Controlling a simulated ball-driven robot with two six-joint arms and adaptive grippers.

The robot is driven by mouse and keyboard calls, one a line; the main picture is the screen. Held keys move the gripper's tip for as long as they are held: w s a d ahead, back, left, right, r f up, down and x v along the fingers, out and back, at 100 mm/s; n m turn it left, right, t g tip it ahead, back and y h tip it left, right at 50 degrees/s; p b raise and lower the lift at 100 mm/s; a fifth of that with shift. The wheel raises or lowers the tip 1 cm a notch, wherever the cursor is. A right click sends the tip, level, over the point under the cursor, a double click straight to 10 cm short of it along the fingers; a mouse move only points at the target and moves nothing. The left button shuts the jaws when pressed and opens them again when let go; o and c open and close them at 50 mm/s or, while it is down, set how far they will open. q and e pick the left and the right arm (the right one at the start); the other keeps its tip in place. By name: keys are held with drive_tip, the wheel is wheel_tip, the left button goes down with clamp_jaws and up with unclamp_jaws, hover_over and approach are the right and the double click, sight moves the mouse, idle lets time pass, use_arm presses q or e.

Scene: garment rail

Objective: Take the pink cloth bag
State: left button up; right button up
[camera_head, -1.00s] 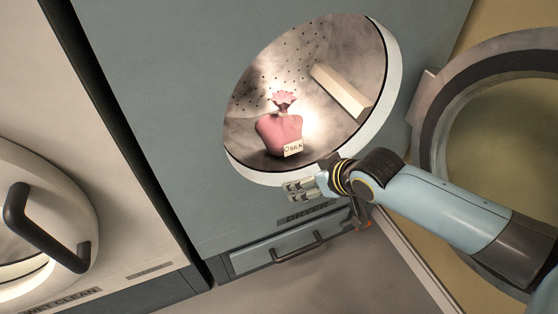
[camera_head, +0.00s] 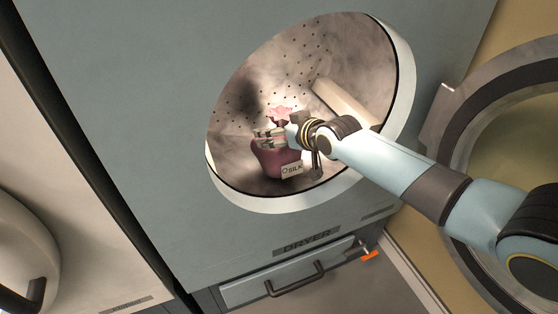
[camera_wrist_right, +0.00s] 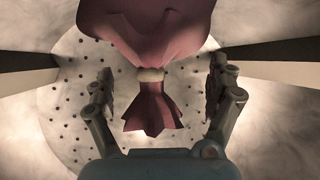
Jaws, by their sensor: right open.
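The pink cloth bag (camera_head: 277,163) stands inside the open dryer drum, with a tied neck, a frilled top and a tag reading SILK (camera_head: 291,170). My right gripper (camera_head: 268,138) is inside the drum opening and covers part of the bag's upper body and neck in the head view. In the right wrist view the bag (camera_wrist_right: 150,40) hangs into the picture from the top, its pale tie (camera_wrist_right: 150,75) and frill between the two open fingers (camera_wrist_right: 160,90). Gaps show on both sides, so the fingers do not touch the neck. My left gripper is not in view.
The dryer's round rim (camera_head: 285,204) surrounds the opening close below my right arm. A pale drum paddle (camera_head: 343,102) lies behind the wrist. The open dryer door (camera_head: 455,130) is at the right. A drawer with a dark handle (camera_head: 295,281) is below.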

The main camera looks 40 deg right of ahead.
drive_tip(key=shift+w+f, duration=0.3)
drive_tip(key=shift+w, duration=0.25)
drive_tip(key=shift+s, duration=0.15)
clamp_jaws()
